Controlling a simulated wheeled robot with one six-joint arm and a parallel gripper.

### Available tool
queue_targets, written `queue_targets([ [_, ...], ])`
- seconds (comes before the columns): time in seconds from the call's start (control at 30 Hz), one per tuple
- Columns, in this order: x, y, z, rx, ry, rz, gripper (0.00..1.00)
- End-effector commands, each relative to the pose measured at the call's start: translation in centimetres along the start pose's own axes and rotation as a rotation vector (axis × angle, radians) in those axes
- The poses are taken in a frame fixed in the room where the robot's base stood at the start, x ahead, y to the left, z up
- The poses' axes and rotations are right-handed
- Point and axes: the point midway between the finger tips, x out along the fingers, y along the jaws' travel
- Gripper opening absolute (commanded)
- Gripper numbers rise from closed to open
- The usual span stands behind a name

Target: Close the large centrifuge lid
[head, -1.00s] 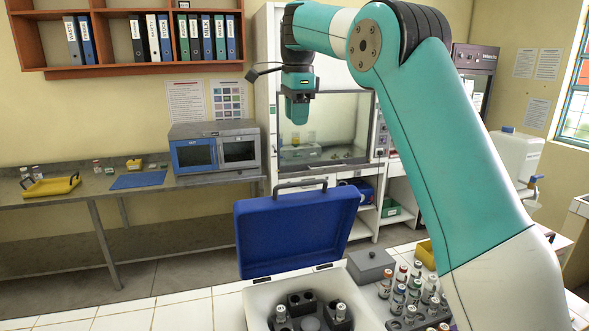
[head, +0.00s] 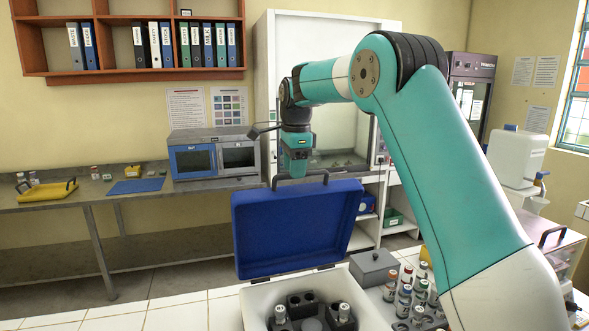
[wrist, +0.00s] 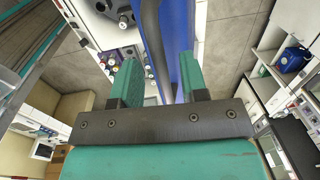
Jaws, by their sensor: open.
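The large centrifuge is a white box (head: 257,300) at the bottom centre of the head view, with a rotor and capped tubes inside. Its blue lid (head: 297,232) stands open, tilted up at the back. A dark handle (head: 318,175) sits on the lid's top edge. My gripper (head: 294,173) is at that handle, pointing down. In the wrist view my gripper (wrist: 158,85) has its two fingers apart, with the grey handle (wrist: 152,42) and the blue lid edge (wrist: 180,40) between them. I cannot tell whether the fingers touch the handle.
A rack of capped tubes (head: 408,295) and a grey lidded box (head: 374,268) stand right of the centrifuge. A steel bench (head: 100,195) with a blue-and-grey appliance (head: 214,155) is behind at left. Bare white tiles (head: 175,312) lie left of the centrifuge.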

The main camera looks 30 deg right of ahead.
Motion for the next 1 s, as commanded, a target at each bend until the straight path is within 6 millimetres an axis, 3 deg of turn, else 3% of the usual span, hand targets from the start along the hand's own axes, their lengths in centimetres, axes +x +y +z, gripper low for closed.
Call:
queue_targets([
  [0.37,0.7,0.0,0.0,-0.001,0.0,-0.001,0.4],
  [0.53,0.7,0.0,0.0,-0.001,0.0,-0.001,0.03],
  [0.57,0.7,0.0,0.0,-0.001,0.0,-0.001,0.0],
  [1.0,1.3,0.4,0.4,-0.004,-0.001,-0.04,0.0],
])
